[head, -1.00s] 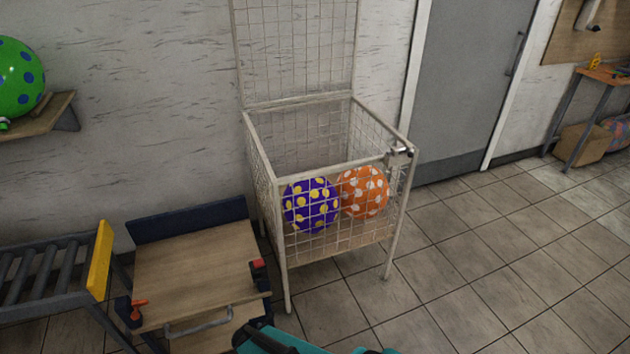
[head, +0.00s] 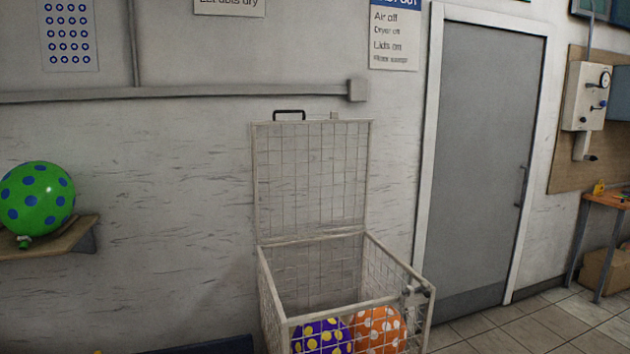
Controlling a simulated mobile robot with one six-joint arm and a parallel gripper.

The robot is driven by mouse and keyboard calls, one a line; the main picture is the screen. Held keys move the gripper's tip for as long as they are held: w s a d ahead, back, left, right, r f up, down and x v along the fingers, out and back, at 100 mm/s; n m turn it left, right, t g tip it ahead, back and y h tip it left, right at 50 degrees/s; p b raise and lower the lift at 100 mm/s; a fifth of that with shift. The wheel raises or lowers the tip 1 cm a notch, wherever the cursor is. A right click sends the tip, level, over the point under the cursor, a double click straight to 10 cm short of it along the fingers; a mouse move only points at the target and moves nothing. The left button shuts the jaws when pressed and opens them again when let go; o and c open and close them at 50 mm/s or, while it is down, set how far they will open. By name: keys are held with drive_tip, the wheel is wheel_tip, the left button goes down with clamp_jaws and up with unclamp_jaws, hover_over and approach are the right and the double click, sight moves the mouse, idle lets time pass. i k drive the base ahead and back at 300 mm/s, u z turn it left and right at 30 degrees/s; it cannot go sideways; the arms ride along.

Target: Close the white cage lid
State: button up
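The white wire cage (head: 347,306) stands against the wall at the lower middle of the head view. Its mesh lid (head: 311,180) is open and stands upright along the wall, with a dark handle (head: 289,114) on its top edge. A latch (head: 417,292) sits at the cage's front right corner. A purple balloon with yellow dots (head: 322,338) and an orange balloon with white dots (head: 378,330) lie inside the cage. The picture's lower edge cuts off the cage's bottom. My gripper is not in view.
A green balloon with blue dots (head: 38,198) rests on a wall shelf (head: 60,241) at the left. A grey door (head: 487,165) is to the right of the cage. An orange-topped table (head: 604,201) stands at the far right. Tiled floor (head: 545,330) shows free at the lower right.

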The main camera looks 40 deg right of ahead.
sight(333, 116)
drive_tip(key=z, duration=0.3)
drive_tip(key=k, duration=0.2)
drive_tip(key=u, duration=3.2)
drive_tip(key=k, duration=1.35)
drive_tip(key=z, duration=0.05)
